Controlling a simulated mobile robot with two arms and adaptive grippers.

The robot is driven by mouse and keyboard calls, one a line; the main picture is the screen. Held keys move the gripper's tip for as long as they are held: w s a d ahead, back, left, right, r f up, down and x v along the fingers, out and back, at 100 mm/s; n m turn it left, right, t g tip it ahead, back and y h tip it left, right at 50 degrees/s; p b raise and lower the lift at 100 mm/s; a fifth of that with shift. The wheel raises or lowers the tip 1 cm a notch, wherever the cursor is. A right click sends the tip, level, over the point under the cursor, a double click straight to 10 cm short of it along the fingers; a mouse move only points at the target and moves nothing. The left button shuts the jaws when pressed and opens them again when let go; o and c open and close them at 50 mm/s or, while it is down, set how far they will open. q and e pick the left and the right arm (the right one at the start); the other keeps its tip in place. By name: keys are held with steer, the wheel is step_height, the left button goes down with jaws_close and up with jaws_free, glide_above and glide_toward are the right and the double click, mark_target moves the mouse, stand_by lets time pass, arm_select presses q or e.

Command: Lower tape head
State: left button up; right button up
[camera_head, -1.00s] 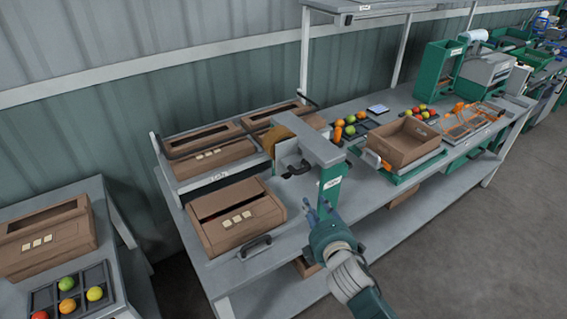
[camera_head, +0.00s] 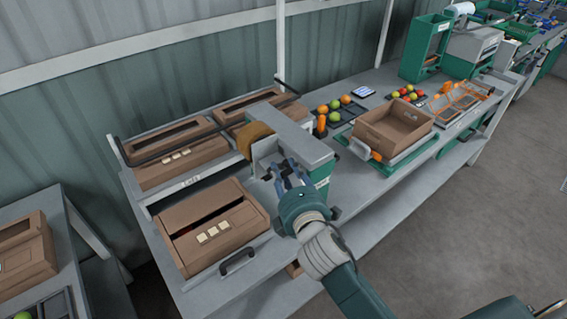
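The tape head stands on the bench in the middle of the head view: a grey arm (camera_head: 302,137) on a green post, with a tan tape roll (camera_head: 258,133) at its back left. My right gripper (camera_head: 283,173) is at the near side of the head, just below the grey arm. Its blue fingers look spread apart, with nothing seen held between them. They cover the dark handle area under the head, so contact cannot be told. My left gripper is not in view.
A brown carton (camera_head: 212,229) with pale labels lies left of my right gripper, by a black bench handle (camera_head: 237,261). More cartons stand in a rack (camera_head: 150,205) behind.

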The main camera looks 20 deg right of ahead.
steer(key=shift+w, duration=0.15)
steer(key=shift+r, duration=0.1)
steer(key=shift+c, duration=0.5)
jaws_close()
steer(key=shift+f, duration=0.4)
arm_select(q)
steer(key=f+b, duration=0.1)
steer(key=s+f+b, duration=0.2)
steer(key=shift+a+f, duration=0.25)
arm_select(e)
step_height(320, 180, down, 5)
steer(key=shift+f, duration=0.15)
steer(key=shift+o, duration=0.5)
jaws_free()
steer(key=shift+f, duration=0.1)
